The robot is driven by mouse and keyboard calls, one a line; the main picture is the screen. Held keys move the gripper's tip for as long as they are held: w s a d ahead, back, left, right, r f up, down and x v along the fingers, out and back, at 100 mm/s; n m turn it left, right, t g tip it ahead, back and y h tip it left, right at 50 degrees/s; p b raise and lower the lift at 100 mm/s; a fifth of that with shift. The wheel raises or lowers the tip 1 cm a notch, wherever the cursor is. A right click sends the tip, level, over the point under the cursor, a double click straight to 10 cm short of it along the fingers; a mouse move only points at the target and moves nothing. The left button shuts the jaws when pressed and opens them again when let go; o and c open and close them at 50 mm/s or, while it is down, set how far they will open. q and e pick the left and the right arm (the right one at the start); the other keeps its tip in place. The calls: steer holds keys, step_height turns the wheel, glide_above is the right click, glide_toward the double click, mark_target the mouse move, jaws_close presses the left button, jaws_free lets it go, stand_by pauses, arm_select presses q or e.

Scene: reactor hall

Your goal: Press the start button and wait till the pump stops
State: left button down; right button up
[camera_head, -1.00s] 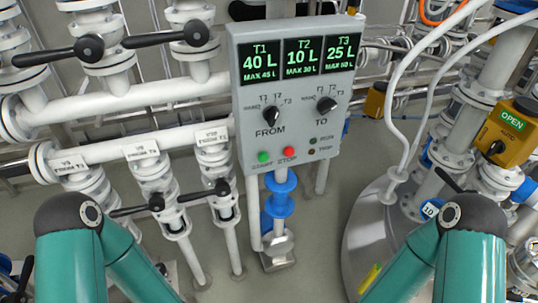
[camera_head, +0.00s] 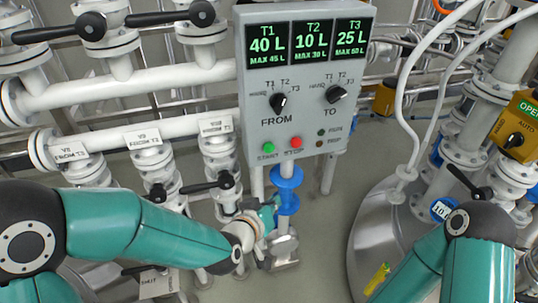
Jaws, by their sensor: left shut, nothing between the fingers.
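The grey control panel (camera_head: 255,115) faces me at the upper middle. Its displays read T1 40 L (camera_head: 267,45), T2 10 L (camera_head: 307,43) and T3 25 L (camera_head: 349,41). The green start button (camera_head: 268,148) and red stop button (camera_head: 296,142) sit low on the panel. The FROM knob (camera_head: 278,101) and TO knob (camera_head: 336,94) are above them; their exact settings are hard to read. Two small lamps (camera_head: 321,137) look dark. My left gripper (camera_head: 268,212) is shut and empty below the start button, apart from it, partly hidden by its wrist. My right gripper is out of view.
White pipes with black-handled valves (camera_head: 165,18) fill the left. Clear floor shows between panel and tank.

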arm_select(q)
step_height(320, 180, up, 6)
steer(key=d+t, duration=0.1)
steer(key=d, duration=0.1)
steer(key=shift+w+t+h, duration=0.25)
steer(key=shift+t+h, duration=0.05)
steer(key=shift+h, duration=0.1)
steer(key=shift+d, duration=0.1)
glide_toward(271, 158)
steer(key=shift+w+d+r, duration=0.3)
steer(key=shift+w+d, duration=0.2)
steer(key=shift+d, duration=0.25)
steer(key=shift+w+d+r, duration=0.3)
steer(key=shift+w+d, duration=0.15)
steer(key=shift+d, duration=0.25)
steer(key=shift+w+d+r, duration=0.3)
steer(key=shift+w+d, duration=0.2)
steer(key=shift+d, duration=0.25)
steer(key=shift+w+a, duration=0.1)
steer(key=shift+w, duration=0.3)
